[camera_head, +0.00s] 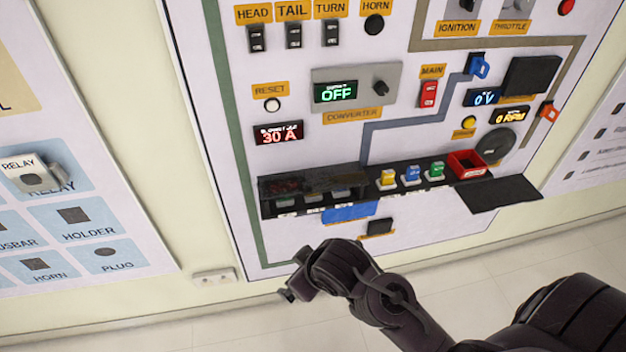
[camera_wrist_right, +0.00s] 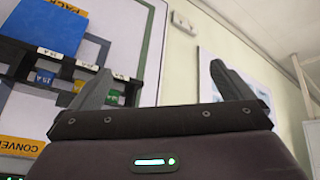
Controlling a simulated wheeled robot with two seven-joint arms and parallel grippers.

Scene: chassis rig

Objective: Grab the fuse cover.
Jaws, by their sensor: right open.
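The fuse box (camera_head: 381,201) is a dark ledge low on the middle panel. A dark, see-through cover (camera_head: 318,182) appears to lie over its left part, with fuses dimly visible beneath; I take this as the fuse cover. Yellow (camera_head: 387,178), blue (camera_head: 412,174) and green (camera_head: 437,170) fuses stand uncovered to its right. My right gripper (camera_head: 292,276) is below the box's left end, apart from it. In the right wrist view, my right gripper (camera_wrist_right: 160,67) is open with nothing between its fingers. My left gripper is not in view.
A red tray (camera_head: 467,164) and a flat black plate (camera_head: 497,194) are at the box's right end. A converter (camera_head: 356,87) and switches sit above. A relay (camera_head: 33,175) hangs on the left board. The floor below is clear.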

